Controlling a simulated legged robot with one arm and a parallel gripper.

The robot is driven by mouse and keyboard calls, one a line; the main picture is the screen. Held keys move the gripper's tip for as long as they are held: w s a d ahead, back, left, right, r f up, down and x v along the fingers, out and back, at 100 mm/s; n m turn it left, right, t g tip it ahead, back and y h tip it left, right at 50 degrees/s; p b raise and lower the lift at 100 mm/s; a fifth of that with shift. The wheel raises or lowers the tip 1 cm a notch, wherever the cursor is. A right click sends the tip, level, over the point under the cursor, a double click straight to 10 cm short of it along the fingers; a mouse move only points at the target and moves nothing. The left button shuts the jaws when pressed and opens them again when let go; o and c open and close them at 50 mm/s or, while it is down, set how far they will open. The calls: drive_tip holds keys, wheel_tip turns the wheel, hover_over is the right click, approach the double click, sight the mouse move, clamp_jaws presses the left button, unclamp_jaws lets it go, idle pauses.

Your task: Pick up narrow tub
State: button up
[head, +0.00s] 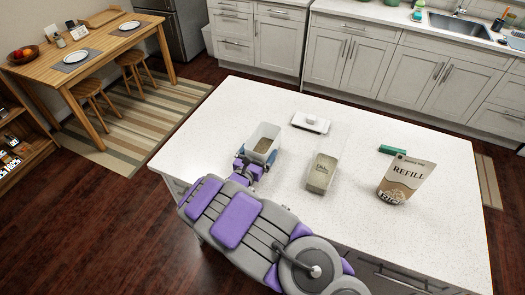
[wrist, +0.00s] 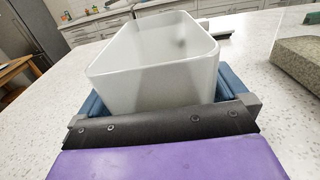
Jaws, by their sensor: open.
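A white, open-topped tub (head: 264,137) stands upright on the island at my gripper (head: 259,155). It fills the middle of the wrist view (wrist: 150,75), where its inside looks empty. Blue finger parts show on both sides of this tub in the wrist view, so it sits between my open jaws. Whether the fingers touch its walls I cannot tell. Neither tub is marked as the narrow one in words that I can read.
On the white island top (head: 440,225) are a flat white lid-like item (head: 310,122), a green block (head: 393,150) and a standing brown refill bag (head: 400,180). A speckled beige block (wrist: 302,62) shows at right in the wrist view. The far left top is clear.

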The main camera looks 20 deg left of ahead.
drive_tip(key=shift+w, duration=0.4)
drive_tip(key=shift+r, duration=0.1)
drive_tip(key=c, duration=0.9)
drive_tip(key=shift+r, duration=0.1)
